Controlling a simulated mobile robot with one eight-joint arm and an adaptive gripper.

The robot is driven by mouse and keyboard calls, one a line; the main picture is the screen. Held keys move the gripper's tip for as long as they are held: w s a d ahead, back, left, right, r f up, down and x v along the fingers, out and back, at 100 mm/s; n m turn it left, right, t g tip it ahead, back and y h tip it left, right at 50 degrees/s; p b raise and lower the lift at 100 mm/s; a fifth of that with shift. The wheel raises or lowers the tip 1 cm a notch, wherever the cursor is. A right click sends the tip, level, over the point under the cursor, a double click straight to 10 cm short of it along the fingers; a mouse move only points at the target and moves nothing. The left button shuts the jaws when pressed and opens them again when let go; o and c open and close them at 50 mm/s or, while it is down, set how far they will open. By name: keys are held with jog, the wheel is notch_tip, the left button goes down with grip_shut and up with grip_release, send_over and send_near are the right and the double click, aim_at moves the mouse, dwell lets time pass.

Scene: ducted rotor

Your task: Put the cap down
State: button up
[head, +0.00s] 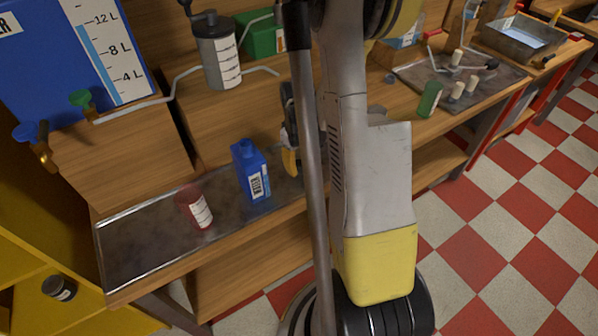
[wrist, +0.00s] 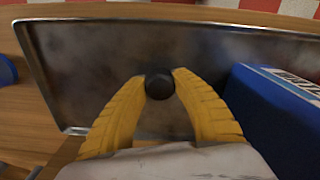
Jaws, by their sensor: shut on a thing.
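My gripper (wrist: 160,85) has yellow fingers closed around a small, round, dark cap (wrist: 159,87) in the wrist view. Below it is the metal tray (wrist: 85,60); I cannot tell whether the cap touches it. In the head view my gripper (head: 291,160) is partly hidden behind my arm, just right of the blue bottle (head: 251,170), and the cap cannot be made out. The blue bottle stands upright on the tray (head: 140,255) and also shows in the wrist view (wrist: 275,115), to the right of the fingers.
A dark red container (head: 195,207) with a white label stands on the tray, left of the blue bottle. A grey canister (head: 219,55) and a large blue tank (head: 70,50) are on the raised shelf behind. A green cylinder (head: 429,99) stands farther right. The tray's left end is bare.

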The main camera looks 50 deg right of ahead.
notch_tip(320, 180, down, 2)
jog(key=shift+f+b, duration=0.15)
jog(key=shift+b, duration=0.15)
jog(key=o, duration=0.3)
jog(key=shift+f, duration=0.1)
jog(key=o, duration=0.4)
jog(key=shift+o, duration=0.2)
jog(key=shift+r, duration=0.2)
